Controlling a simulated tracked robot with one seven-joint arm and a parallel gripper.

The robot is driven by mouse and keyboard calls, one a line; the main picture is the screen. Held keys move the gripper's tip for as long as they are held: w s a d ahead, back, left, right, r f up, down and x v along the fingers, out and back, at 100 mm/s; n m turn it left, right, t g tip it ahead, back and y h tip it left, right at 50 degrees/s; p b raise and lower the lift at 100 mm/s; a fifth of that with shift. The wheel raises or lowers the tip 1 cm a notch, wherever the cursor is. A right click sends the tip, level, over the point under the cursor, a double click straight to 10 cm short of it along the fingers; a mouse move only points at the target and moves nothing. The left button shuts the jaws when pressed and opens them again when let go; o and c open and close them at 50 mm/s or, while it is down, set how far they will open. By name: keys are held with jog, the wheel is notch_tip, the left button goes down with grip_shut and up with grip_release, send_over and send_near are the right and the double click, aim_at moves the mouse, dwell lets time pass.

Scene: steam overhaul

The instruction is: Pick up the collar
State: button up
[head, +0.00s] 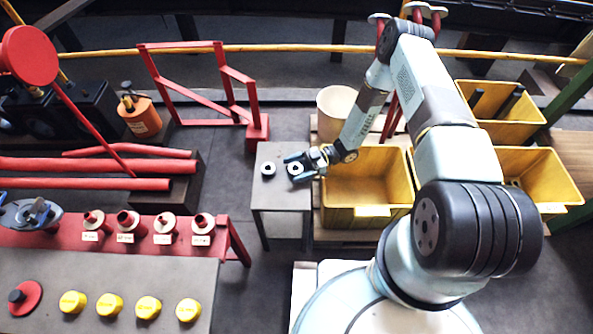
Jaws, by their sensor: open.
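Two small pale ring-shaped pieces with dark centres are on a small grey table. One ring (268,169) lies at the left on the grey table (281,198), clear of my gripper. The other ring (295,169) shows between the fingers of my gripper (296,168). My gripper comes in from the right, low over the table, with its dark fingers apart around this ring. I cannot tell from this view whether the fingers touch it. Either ring could be the collar; no label shows on them.
An empty yellow bin (368,212) stands right of the table, with a beige drum (336,108) behind. A red frame (257,133) stands behind left. Dark floor lies between.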

jog(key=c, duration=1.4)
jog(key=shift+c, duration=0.2)
jog(key=shift+r, duration=0.15)
